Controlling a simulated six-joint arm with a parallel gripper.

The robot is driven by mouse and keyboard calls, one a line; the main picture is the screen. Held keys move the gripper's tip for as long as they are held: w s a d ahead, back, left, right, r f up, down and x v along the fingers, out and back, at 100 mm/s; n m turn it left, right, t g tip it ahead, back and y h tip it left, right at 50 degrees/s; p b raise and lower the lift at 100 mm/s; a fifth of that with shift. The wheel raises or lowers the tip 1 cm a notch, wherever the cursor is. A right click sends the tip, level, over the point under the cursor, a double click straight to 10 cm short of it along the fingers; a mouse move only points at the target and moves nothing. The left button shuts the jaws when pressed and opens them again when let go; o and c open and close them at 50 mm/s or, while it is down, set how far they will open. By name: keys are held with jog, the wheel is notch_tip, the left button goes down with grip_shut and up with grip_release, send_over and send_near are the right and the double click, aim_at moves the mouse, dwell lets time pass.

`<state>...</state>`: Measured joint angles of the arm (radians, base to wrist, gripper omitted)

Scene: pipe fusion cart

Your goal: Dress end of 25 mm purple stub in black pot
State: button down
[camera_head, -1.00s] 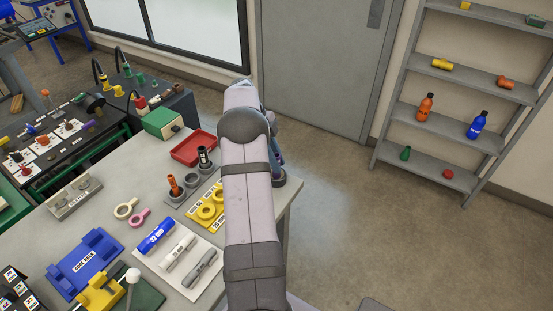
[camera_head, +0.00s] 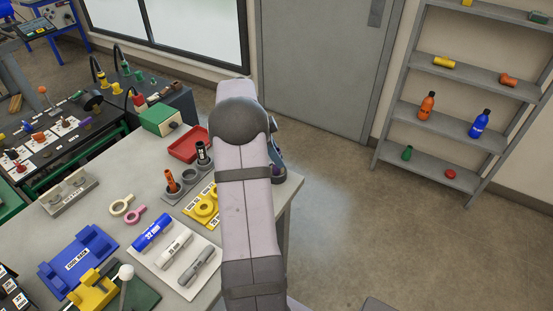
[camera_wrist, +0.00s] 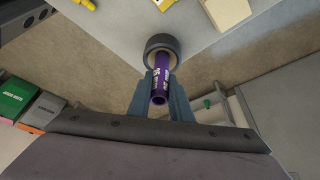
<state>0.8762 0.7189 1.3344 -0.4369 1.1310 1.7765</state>
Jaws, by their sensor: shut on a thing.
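The purple stub (camera_wrist: 159,86), a short tube with white print, is held between the jaws of my gripper (camera_wrist: 160,88) in the wrist view. Its near end is open toward the camera. Its far end is at the mouth of the black pot (camera_wrist: 151,43); I cannot tell how deep it reaches inside. The pot is round and stands near the table corner. In the head view my arm hides most of the gripper and stub, and only part of the dark pot (camera_head: 281,179) shows right of the arm.
The grey table (camera_head: 150,188) ends close to the pot. Left of my arm are a yellow plate with rings (camera_head: 203,208), a holder with orange and black tools (camera_head: 183,186), a red tray (camera_head: 187,149) and a white board with pipe pieces (camera_head: 206,252). Open floor lies right.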

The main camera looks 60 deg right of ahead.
jog(key=shift+s+a+f+n+t+b, duration=0.1)
jog(key=shift+f+n+t+b, duration=0.2)
jog(key=shift+n, duration=0.5)
jog(key=shift+r, duration=0.1)
jog(key=m+g+p, duration=0.1)
jog(key=m, duration=0.2)
jog(key=shift+r+y+p, duration=0.1)
jog(key=shift+y+p, duration=0.2)
jog(key=shift+p, duration=0.05)
jog(key=shift+m+y+p, duration=0.6)
jog(key=shift+m+p, duration=0.4)
jog(key=shift+m, duration=0.9)
jog(key=shift+g, duration=0.3)
jog(key=shift+n+h+b, duration=0.7)
jog(key=shift+n+b, duration=0.9)
jog(key=shift+n, duration=0.5)
jog(key=shift+n+t+h+b, duration=0.4)
jog(key=shift+n+t+b, duration=0.4)
jog(key=shift+n, duration=0.5)
